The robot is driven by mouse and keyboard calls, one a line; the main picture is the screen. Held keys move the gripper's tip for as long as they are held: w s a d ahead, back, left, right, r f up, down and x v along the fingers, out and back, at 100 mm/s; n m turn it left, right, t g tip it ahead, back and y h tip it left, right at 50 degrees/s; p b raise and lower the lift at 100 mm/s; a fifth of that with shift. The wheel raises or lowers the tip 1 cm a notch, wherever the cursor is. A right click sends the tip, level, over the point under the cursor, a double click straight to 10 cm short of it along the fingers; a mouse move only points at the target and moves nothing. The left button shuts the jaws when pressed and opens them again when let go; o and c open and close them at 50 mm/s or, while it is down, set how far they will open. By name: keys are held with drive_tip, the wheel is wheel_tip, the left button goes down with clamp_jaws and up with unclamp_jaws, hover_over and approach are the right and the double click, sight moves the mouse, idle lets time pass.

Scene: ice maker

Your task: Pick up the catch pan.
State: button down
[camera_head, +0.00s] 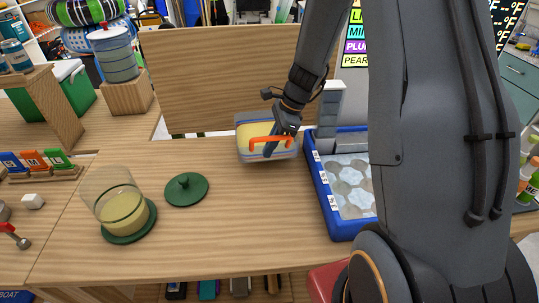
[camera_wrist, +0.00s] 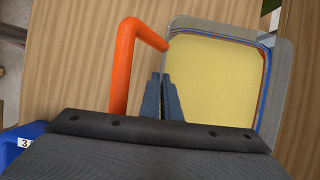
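The catch pan (camera_head: 249,133) appears to be the grey pan with a yellow inside and an orange handle (camera_head: 256,141), on the table left of the blue tray. In the wrist view the pan (camera_wrist: 215,75) lies to the right and its handle (camera_wrist: 125,65) to the left. My gripper (camera_head: 271,147) reaches down at the handle in the head view. My gripper's body hides the near end of the handle.
The blue tray (camera_head: 341,229) with pale rounded pieces stands close on the right. A wooden board (camera_head: 205,75) rises behind. A green lid (camera_head: 186,190) and a glass vessel (camera_head: 120,208) on a green base stand left. The front middle of the table is clear.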

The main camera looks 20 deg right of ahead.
drive_tip(key=shift+r+b, duration=0.45)
drive_tip(key=shift+r, duration=1.85)
